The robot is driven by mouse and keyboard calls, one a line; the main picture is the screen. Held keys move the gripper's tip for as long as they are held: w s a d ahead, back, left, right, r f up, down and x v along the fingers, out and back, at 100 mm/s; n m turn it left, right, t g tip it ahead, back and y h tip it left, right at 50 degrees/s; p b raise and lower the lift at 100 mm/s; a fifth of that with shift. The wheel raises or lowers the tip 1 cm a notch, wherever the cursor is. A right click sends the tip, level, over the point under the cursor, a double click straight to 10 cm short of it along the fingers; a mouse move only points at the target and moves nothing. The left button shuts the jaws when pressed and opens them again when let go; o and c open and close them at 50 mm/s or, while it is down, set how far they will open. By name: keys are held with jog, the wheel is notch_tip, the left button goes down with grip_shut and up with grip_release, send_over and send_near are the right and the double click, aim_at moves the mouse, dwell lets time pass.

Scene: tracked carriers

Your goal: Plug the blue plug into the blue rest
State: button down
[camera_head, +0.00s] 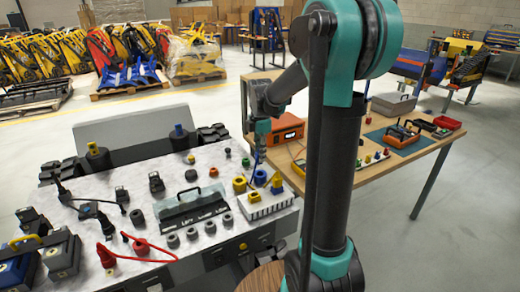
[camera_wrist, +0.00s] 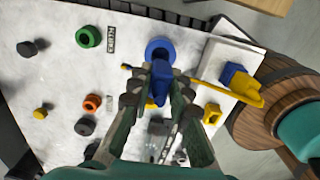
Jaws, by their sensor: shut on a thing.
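My gripper (camera_wrist: 160,90) is shut on the blue plug (camera_wrist: 160,72), which sits between its fingertips in the wrist view. A blue ring-shaped rest (camera_wrist: 159,46) lies on the pale board just beyond the plug in that picture. The plug overlaps the ring's near edge there, and I cannot tell whether they touch. In the head view my gripper (camera_head: 261,146) hangs above the right part of the board, over the blue rest (camera_head: 260,177). The plug's lower end is hard to make out there.
The pale board (camera_head: 130,175) holds several knobs, rings and cables. A green ring (camera_wrist: 88,37) and an orange ring (camera_wrist: 92,102) lie left of my gripper in the wrist view. A yellow-and-blue piece (camera_wrist: 240,84) stands to its right. A wooden table (camera_head: 345,172) stands behind.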

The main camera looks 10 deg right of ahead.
jog(key=shift+f, duration=0.75)
jog(key=shift+f, duration=2.2)
dwell(0.7)
jog(key=c, duration=1.3)
grip_release()
jog(key=shift+c, duration=0.2)
notch_tip(320, 180, up, 12)
jog(key=shift+f, duration=0.1)
